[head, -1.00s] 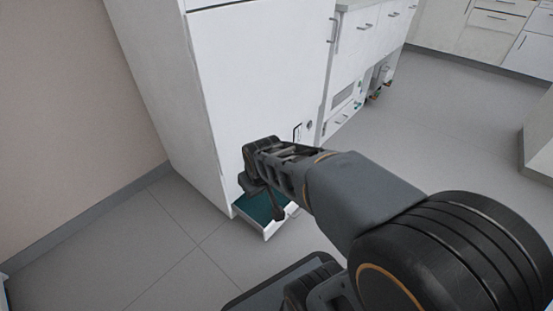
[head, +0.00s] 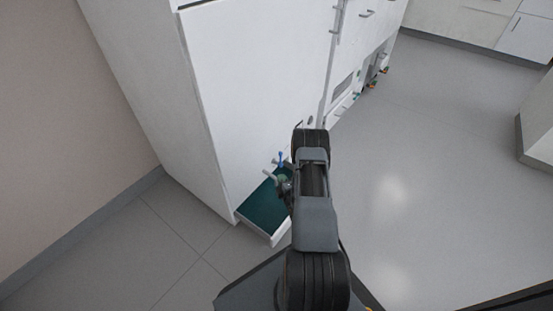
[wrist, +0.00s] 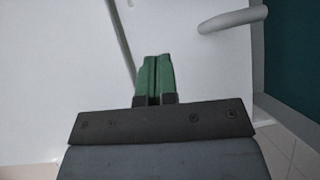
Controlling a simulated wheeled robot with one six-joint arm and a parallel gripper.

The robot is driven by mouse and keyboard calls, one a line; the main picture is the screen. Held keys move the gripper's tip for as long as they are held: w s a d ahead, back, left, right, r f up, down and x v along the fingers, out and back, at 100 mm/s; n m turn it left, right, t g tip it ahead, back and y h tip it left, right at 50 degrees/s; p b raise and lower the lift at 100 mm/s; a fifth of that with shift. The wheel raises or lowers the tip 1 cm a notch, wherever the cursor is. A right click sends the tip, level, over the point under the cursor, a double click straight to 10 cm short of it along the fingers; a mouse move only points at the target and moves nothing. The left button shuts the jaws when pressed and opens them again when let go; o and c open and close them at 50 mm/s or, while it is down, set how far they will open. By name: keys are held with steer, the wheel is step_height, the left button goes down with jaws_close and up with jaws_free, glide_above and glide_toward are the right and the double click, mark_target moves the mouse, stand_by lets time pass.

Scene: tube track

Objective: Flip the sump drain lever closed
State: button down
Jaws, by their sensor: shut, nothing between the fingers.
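A small blue lever (head: 281,157) stands upright at the foot of the white cabinet front, just above a pull-out tray with a teal floor (head: 258,208). A short grey pipe (head: 270,175) juts out beside it over the tray. The pipe also shows at the top right of the wrist view (wrist: 235,20). My gripper's green fingertips (wrist: 153,75) are together and empty, left of the pipe and apart from it. In the head view my gripper is low by the tray, partly hidden behind my arm. The blue lever cannot be made out in the wrist view.
The white cabinet (head: 245,85) rises behind the tray, with a wall at the left. Lower units with small valves (head: 372,84) stand farther right. Grey floor (head: 430,160) is open to the right.

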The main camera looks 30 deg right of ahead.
steer(key=shift+s+f+t+h, duration=0.4)
steer(key=shift+s+f, duration=0.5)
steer(key=shift+s, duration=0.05)
steer(key=shift+w, duration=0.1)
steer(key=b, duration=0.4)
glide_toward(280, 162)
steer(key=shift+n, duration=0.3)
steer(key=w+a+r, duration=0.1)
steer(key=w+r, duration=0.1)
steer(key=w, duration=0.1)
steer(key=w+a+r, duration=0.1)
steer(key=shift+w+a, duration=0.3)
steer(key=shift+a, duration=0.05)
steer(key=shift+w+d+r+b, duration=0.1)
steer(key=shift+w+d+b, duration=0.35)
steer(key=shift+w+d, duration=0.4)
steer(key=shift+w+d+b, duration=0.4)
steer(key=shift+w+d, duration=0.15)
steer(key=shift+d, duration=0.5)
steer(key=shift+r, duration=0.1)
